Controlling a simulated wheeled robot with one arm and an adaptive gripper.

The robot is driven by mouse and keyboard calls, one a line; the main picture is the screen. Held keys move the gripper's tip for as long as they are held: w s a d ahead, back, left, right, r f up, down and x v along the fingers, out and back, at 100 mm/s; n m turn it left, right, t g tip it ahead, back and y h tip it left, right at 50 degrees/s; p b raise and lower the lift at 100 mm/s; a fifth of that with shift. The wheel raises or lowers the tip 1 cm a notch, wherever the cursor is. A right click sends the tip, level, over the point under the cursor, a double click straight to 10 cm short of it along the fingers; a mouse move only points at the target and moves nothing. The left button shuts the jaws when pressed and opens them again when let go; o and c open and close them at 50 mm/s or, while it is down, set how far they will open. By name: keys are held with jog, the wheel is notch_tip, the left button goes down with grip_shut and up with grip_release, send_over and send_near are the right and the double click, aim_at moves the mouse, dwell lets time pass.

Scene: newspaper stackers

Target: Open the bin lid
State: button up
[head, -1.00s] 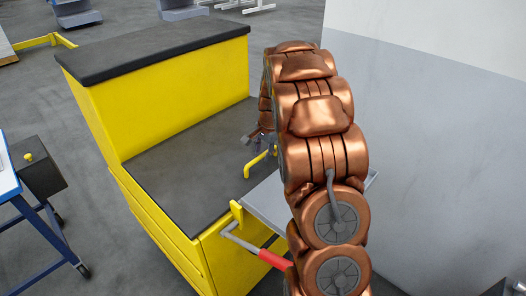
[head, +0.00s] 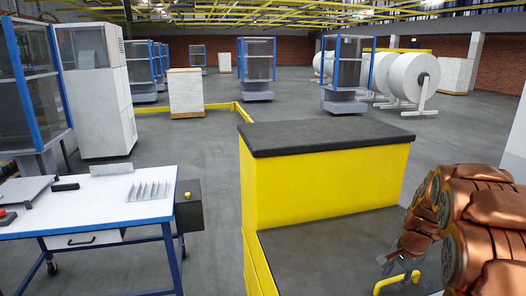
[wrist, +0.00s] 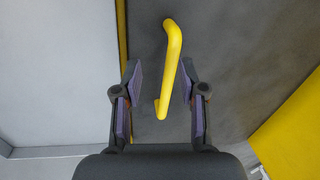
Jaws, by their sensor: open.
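The yellow bin (head: 325,190) has a dark grey lid (head: 318,250) lying flat on its lower front part, beside a raised back section. A yellow bar handle (head: 397,281) stands on the lid; it also shows in the wrist view (wrist: 171,65). My gripper (wrist: 162,80) is open, with its two fingers on either side of the handle and a gap visible on both sides. In the head view my gripper (head: 387,263) is small and partly hidden by my copper arm. I cannot tell its exact height above the lid.
A blue-legged work table (head: 100,208) with a dark box (head: 188,205) on its side stands left of the bin. A black top (head: 325,137) covers the raised section. A light grey panel (wrist: 55,75) lies left of the lid in the wrist view. Open floor lies behind.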

jog(key=s+a+r+n, duration=0.4)
jog(key=s+a+r, duration=0.1)
jog(key=s+a, duration=0.25)
jog(key=s+a+r+n+g, duration=0.1)
jog(key=s+a+n, duration=0.25)
jog(key=s, duration=0.55)
jog(key=s+a+r+n+g, duration=0.1)
jog(key=s+a+n, duration=0.3)
jog(key=s, duration=0.5)
jog(key=s+a+r+n+g, duration=0.1)
jog(key=s+a+n, duration=0.1)
jog(key=s+a, duration=0.5)
jog(key=w+d+r+n, duration=0.1)
jog(key=w+d+n, duration=0.2)
jog(key=w+n, duration=0.5)
jog(key=n+t+b, duration=0.3)
jog(key=n+t, duration=0.1)
jog(key=n, duration=0.9)
send_near(401, 277)
jog(key=shift+p+x, duration=1.3)
jog(key=shift+x, duration=3)
